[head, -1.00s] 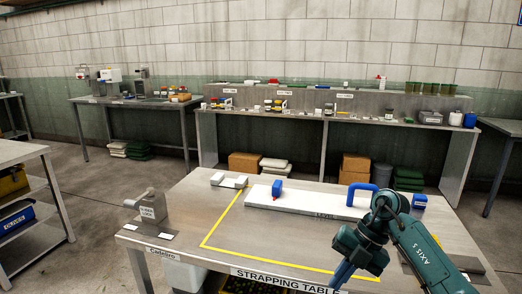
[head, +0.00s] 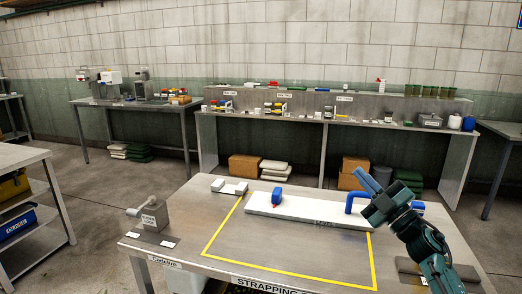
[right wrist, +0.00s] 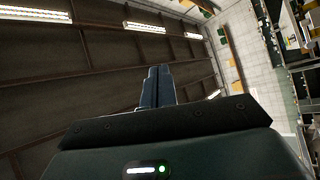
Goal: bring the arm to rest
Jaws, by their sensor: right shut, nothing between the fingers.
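My right arm comes in from the lower right in the head view. Its blue right gripper (head: 366,181) points up and to the left, raised above the back right part of the strapping table (head: 200,222). In the right wrist view the two fingers of the gripper (right wrist: 157,72) lie together, shut with nothing between them, against the ceiling. The gripper partly covers a blue handle (head: 352,193) at the right end of a long white block on the table. My left gripper is not in view.
A grey metal block (head: 154,214) stands at the table's left. Yellow tape (head: 290,272) outlines the mostly bare front middle. Shelved benches (head: 260,118) stand behind, with floor between.

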